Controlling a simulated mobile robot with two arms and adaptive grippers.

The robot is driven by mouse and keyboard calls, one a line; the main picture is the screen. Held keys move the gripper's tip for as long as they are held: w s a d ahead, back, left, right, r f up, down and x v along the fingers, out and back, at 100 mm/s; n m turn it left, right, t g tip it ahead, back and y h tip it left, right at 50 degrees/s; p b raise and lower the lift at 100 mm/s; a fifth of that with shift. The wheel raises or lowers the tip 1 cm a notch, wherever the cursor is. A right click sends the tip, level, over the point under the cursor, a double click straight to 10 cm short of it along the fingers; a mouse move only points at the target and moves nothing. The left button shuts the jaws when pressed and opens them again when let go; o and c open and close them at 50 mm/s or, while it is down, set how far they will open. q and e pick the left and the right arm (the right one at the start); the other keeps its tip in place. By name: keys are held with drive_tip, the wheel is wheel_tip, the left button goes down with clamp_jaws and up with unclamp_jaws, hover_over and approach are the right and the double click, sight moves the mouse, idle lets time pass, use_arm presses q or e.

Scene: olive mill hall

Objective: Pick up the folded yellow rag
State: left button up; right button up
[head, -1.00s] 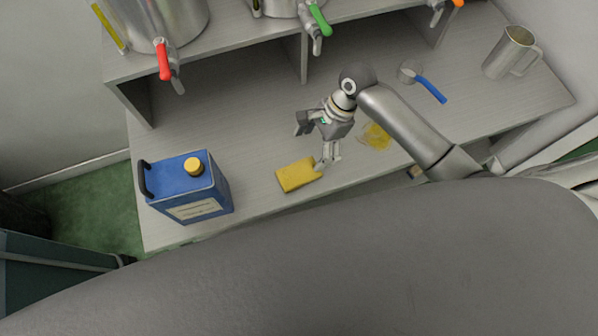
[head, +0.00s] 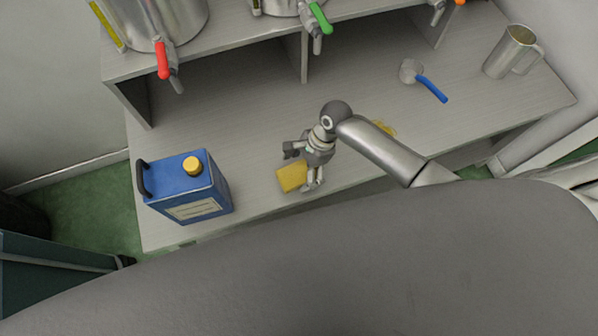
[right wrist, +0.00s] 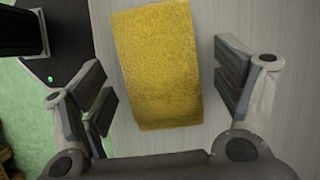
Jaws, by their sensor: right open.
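The folded yellow rag (head: 291,178) lies flat near the front edge of the grey counter, to the right of the blue canister. My right gripper (head: 309,184) is at its right end and hides part of it in the head view. In the right wrist view the rag (right wrist: 156,65) lies between and ahead of the two open fingers (right wrist: 168,92), with a gap on both sides. I cannot tell the height of the fingertips above the counter. My left gripper is not in view.
A blue canister (head: 188,190) with a yellow cap stands to the left. A yellow patch (head: 385,128) lies partly behind my arm. A blue-handled scoop (head: 430,88) and a metal jug (head: 512,52) are at the right. A raised shelf (head: 235,45) with metal vessels runs behind.

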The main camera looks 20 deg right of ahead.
drive_tip(key=shift+c, duration=0.2)
drive_tip(key=c, duration=1.1)
drive_tip(key=shift+r, duration=0.1)
drive_tip(key=shift+r, duration=0.55)
drive_tip(key=s+d+r, duration=0.3)
drive_tip(key=r, duration=0.1)
drive_tip(key=s+d+r+p, duration=0.1)
drive_tip(key=s+d+r, duration=0.2)
drive_tip(key=s+r, duration=0.1)
drive_tip(key=s+d+r, duration=0.3)
drive_tip(key=shift+s+r+p, duration=0.3)
drive_tip(key=shift+r, duration=0.1)
